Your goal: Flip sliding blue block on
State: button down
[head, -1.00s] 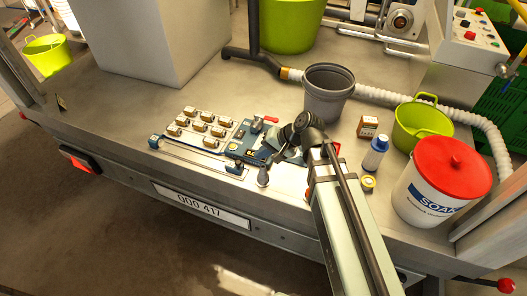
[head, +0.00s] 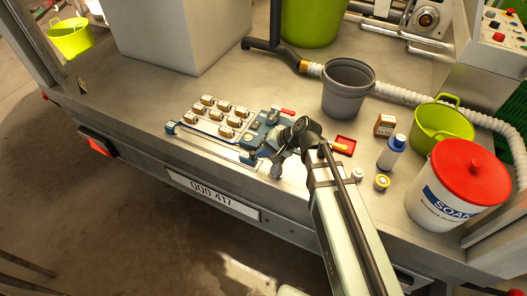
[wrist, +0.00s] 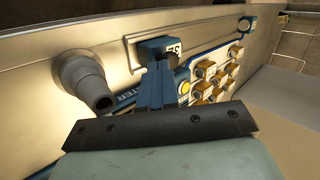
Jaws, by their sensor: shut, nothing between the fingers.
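A long slider rail (head: 210,146) runs along the front edge of the switch panel in the head view. One blue block (head: 171,128) sits at its left end and another (head: 248,158) at its right end, nearest my gripper (head: 267,153). In the wrist view, a blue block with a white number label (wrist: 169,47) is at the near end of the rail, just past the fingertips of my gripper (wrist: 160,70). The fingers are shut and empty. They partly cover the block, and I cannot tell if they touch it.
Several brown switches (head: 222,115) sit on the panel behind the rail. A grey knobbed handle (wrist: 85,80) stands beside my fingers. A red lever (head: 287,112), grey bucket (head: 347,90), bottle (head: 391,150) and soap tub (head: 462,190) are farther right.

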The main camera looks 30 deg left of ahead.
jog(key=shift+a, duration=0.15)
jog(key=a, duration=2.3)
jog(key=shift+a, duration=0.1)
jog(key=v, duration=1)
